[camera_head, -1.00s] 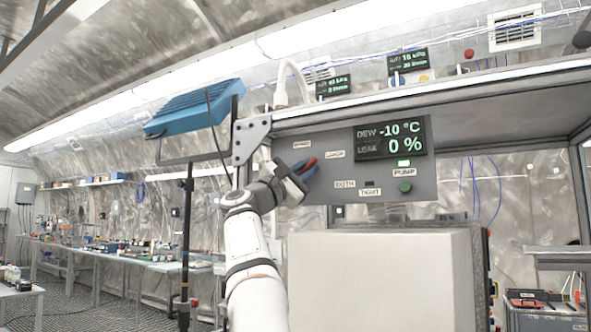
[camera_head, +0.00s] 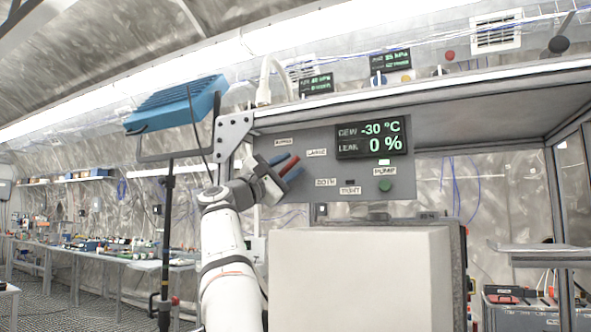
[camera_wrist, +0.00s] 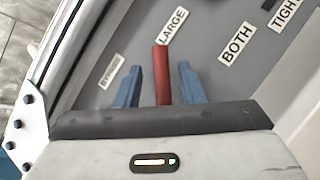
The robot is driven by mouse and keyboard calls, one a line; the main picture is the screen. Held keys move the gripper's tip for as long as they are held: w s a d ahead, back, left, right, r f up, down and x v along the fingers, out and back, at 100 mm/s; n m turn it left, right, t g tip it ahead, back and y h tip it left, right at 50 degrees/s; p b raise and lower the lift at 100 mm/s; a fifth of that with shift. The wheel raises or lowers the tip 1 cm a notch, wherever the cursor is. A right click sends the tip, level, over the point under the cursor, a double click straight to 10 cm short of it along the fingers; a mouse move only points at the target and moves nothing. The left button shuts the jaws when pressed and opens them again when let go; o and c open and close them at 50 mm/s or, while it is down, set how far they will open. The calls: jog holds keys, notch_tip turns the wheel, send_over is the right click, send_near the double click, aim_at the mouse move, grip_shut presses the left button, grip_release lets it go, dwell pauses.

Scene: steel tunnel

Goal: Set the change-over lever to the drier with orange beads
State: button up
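The change-over lever, a red bar (camera_wrist: 162,75), sits on a grey panel (camera_head: 265,146) and points toward the LARGE label (camera_wrist: 172,27). My gripper (camera_head: 287,167) reaches the panel from the lower left. In the wrist view, its two blue fingers (camera_wrist: 158,87) stand on either side of the lever, with a narrow gap on each side. The lever's base is hidden behind the gripper body. Other labels read BOTH (camera_wrist: 237,43) and TIGHT (camera_wrist: 286,14); one on the left (camera_wrist: 110,70) is hard to read. I see no drier or orange beads.
A display (camera_head: 370,137) reads DEW -30 °C and LEAK 0 %. A green PUMP button (camera_head: 385,185) is below it. A pale box (camera_head: 360,280) stands under the panel. A blue lamp (camera_head: 178,103) on a stand is left of my arm. A shelf edge (camera_head: 420,88) runs above.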

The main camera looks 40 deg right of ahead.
aim_at(285, 169)
jog(key=b+v, duration=0.2)
jog(key=v, duration=0.4)
jog(key=shift+a+f+b, duration=0.25)
jog(key=shift+b, duration=0.15)
jog(key=shift+a+f, duration=0.2)
jog(key=shift+a, duration=0.35)
jog(key=shift+w, duration=0.1)
